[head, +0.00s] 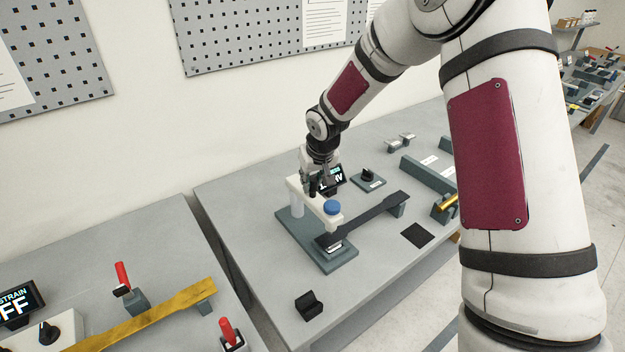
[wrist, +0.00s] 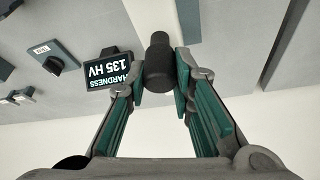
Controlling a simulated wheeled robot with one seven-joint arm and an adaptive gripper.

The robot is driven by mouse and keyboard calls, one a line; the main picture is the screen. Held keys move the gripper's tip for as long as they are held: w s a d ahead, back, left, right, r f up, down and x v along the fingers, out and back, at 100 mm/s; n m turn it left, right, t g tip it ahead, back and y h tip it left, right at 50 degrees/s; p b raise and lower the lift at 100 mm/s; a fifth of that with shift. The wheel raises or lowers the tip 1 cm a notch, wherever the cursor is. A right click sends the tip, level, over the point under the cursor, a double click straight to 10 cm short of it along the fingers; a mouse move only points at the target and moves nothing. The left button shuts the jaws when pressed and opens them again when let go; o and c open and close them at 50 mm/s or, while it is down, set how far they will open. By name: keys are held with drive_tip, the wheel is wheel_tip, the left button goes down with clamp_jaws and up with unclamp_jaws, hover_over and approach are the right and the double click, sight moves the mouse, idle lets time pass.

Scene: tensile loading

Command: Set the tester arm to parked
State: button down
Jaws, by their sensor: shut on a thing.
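The hardness tester stands on a grey base plate (head: 338,262), with a cream tester arm (head: 311,198) raised on a pale post and a blue cap (head: 332,207) at its front. A dark specimen bar (head: 372,216) passes by the front of the tester. My gripper (head: 318,188) reaches down to the tester's rear part. In the wrist view my gripper (wrist: 159,88) is shut on a black cylindrical grip (wrist: 158,60) between its green pads. In the head view the grip is hidden by my fingers. The tester's display (wrist: 108,72) reads "HARDNESS 135 HV".
A rotary knob on a small plate (head: 368,180) sits right of the tester. A black block (head: 309,305) lies near the table's front edge, and a dark pad (head: 417,235) lies to the right. The left bench holds red-handled clamps (head: 123,277) and a yellow bar (head: 150,322).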

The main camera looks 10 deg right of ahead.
drive_tip(key=shift+s+a+m+h+b, duration=0.25)
drive_tip(key=shift+a+m+h+b, duration=0.2)
drive_tip(key=shift+a+m, duration=0.75)
drive_tip(key=w+a+m+g+h+b, duration=0.1)
drive_tip(key=w+a+m+g+h, duration=0.1)
drive_tip(key=a+m, duration=0.4)
drive_tip(key=m+h, duration=0.1)
drive_tip(key=m, duration=0.3)
drive_tip(key=shift+w+a+b, duration=0.15)
drive_tip(key=shift+a+b, duration=0.25)
drive_tip(key=shift+w+a+h, duration=0.1)
drive_tip(key=shift+w+h, duration=0.05)
drive_tip(key=shift+h, duration=0.1)
drive_tip(key=c, duration=1.4)
unclamp_jaws()
drive_tip(key=shift+o, duration=0.2)
